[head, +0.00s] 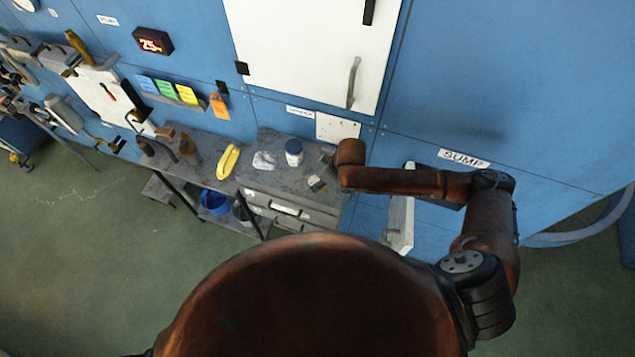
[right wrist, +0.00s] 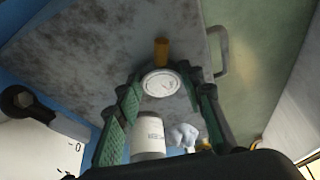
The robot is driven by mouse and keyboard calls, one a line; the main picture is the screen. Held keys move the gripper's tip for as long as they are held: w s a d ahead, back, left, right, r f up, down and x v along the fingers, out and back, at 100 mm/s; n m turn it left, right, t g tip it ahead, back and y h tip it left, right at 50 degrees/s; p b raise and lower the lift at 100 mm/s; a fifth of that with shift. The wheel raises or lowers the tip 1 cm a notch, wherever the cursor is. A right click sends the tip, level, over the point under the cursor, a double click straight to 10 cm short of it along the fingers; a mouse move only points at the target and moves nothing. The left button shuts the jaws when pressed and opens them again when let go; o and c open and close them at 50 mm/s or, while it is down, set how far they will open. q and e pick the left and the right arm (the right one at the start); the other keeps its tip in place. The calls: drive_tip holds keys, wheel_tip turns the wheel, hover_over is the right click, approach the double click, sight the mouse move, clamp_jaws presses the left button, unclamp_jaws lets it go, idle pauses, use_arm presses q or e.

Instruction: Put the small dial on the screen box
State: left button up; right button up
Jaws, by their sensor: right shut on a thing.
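The small dial (right wrist: 162,83), a round white-faced disc, sits between the fingertips of my right gripper (right wrist: 161,86) in the right wrist view. The gripper is shut on it, over the grey worktop. In the head view my right gripper (head: 325,163) is at the right end of the worktop, beside the blue-lidded jar; a small pale piece (head: 317,184) beside it may be the dial. The screen box (head: 152,40), a dark box with red lit digits, is on the blue wall at upper left, well away from the gripper. My left gripper is not in view.
The worktop (head: 275,183) carries a white jar (head: 294,152) with a blue lid, a crumpled white cloth (head: 264,160) and a yellow item (head: 228,161). Coloured notes (head: 167,89) and an orange tag (head: 219,106) are on the wall below the screen box. A white cabinet door (head: 310,45) is above the worktop.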

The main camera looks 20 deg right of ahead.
drive_tip(key=o, duration=1.3)
drive_tip(key=b+v, duration=0.1)
drive_tip(key=v, duration=1.1)
drive_tip(key=shift+r, duration=0.15)
